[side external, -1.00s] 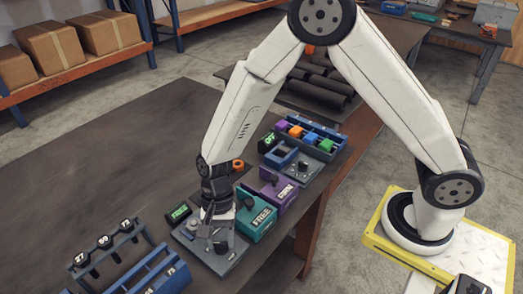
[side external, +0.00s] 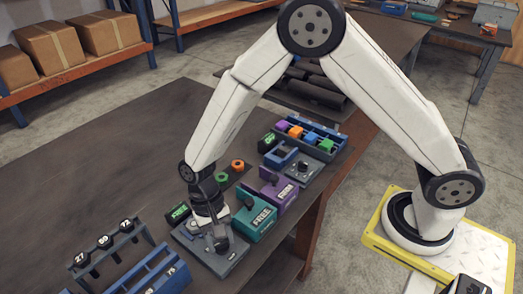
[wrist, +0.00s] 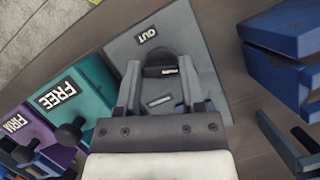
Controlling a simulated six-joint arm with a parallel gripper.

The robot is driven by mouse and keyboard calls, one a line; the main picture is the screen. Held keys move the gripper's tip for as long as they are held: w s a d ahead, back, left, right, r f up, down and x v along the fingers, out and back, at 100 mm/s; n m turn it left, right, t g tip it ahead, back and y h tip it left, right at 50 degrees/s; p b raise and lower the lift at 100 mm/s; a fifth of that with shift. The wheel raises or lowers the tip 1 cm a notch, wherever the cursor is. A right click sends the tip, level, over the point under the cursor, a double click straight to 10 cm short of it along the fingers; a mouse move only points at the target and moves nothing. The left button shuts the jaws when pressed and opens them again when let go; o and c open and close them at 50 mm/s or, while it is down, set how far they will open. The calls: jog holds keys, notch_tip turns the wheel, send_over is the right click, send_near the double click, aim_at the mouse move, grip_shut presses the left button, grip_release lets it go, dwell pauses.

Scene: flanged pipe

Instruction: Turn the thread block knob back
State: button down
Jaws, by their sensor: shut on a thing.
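The thread block is a grey plate (side external: 231,263) near the table's front edge; in the wrist view the plate (wrist: 205,62) carries a small "OUT" label. Its dark knob (wrist: 160,66) sits between the fingertips of my gripper (wrist: 163,80). In the side view my gripper (side external: 217,240) is low over the plate, with the wrist tilted, and hides most of the knob. My gripper is shut on the knob. A small black display with green lettering (side external: 178,212) stands behind the plate, partly hidden by my wrist.
A teal block marked "FREE" (side external: 265,216) stands close to the right, with a purple block (side external: 287,191) beyond it. Blue racks (side external: 158,276) and a numbered stand (side external: 105,242) lie to the left. The table's back left is clear.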

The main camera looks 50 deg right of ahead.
jog(key=shift+n+h, duration=0.9)
jog(key=shift+n, duration=1.3)
jog(key=shift+c, duration=1)
grip_release()
jog(key=shift+r, duration=0.1)
jog(key=v, duration=0.7)
jog(key=shift+w+r, duration=0.25)
jog(key=shift+r, duration=0.05)
